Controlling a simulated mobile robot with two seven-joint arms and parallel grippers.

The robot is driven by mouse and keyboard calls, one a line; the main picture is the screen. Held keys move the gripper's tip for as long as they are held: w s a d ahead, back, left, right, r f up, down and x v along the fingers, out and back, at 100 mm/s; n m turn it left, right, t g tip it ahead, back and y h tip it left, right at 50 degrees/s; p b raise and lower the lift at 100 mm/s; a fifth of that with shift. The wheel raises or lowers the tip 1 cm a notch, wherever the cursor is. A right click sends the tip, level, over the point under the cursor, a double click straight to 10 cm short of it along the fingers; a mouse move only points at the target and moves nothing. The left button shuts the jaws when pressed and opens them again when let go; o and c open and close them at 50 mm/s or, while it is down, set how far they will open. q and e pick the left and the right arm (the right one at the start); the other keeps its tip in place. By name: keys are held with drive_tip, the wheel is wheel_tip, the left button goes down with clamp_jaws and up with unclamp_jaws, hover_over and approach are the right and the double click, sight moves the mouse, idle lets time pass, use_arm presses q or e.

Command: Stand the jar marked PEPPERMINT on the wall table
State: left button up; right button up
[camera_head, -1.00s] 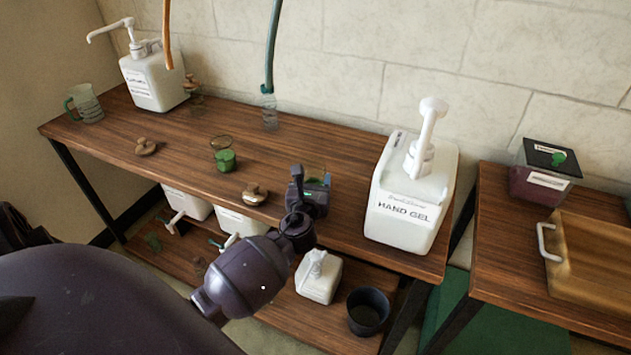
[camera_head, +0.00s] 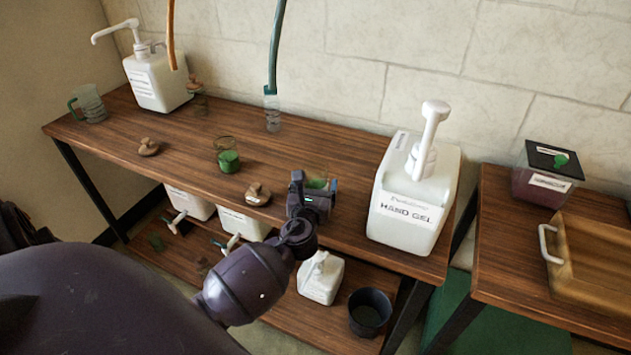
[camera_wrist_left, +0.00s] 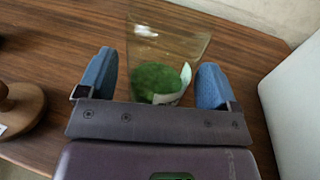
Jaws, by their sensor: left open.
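A clear glass jar with green contents (camera_wrist_left: 158,78) stands on the long wooden table (camera_head: 180,165) along the wall. A pale label on its side is turned away and cannot be read. My left gripper (camera_wrist_left: 155,72) is open, with one blue finger on each side of the jar; I cannot tell whether they touch it. In the head view the left gripper (camera_head: 316,190) hides most of this jar. A second glass jar with green contents (camera_head: 228,160) stands further left; no marking on it is readable. My right gripper is not in view.
A white HAND GEL pump bottle (camera_head: 408,205) stands close right of the gripper. Wooden lids (camera_head: 257,194) (camera_head: 148,147) lie on the table. Another pump bottle (camera_head: 157,82) and a glass mug (camera_head: 89,104) are at the far left. A second table (camera_head: 490,240) holds a wooden tray (camera_head: 600,262).

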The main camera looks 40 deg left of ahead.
use_arm(q)
drive_tip(key=v, duration=1)
drive_tip(key=s+d+f+n+g+h, duration=0.2)
drive_tip(key=s+f+n, duration=0.4)
drive_tip(key=n, duration=0.8)
drive_tip(key=s+d+f+n+g+h, duration=0.3)
drive_tip(key=s+f+n+h, duration=0.3)
drive_tip(key=s+n, duration=0.7)
drive_tip(key=d+n, duration=0.1)
drive_tip(key=n, duration=0.1)
drive_tip(key=shift+s+d+f+n+p, duration=0.15)
drive_tip(key=shift+s+d+n+p, duration=0.1)
drive_tip(key=shift+n+p, duration=0.1)
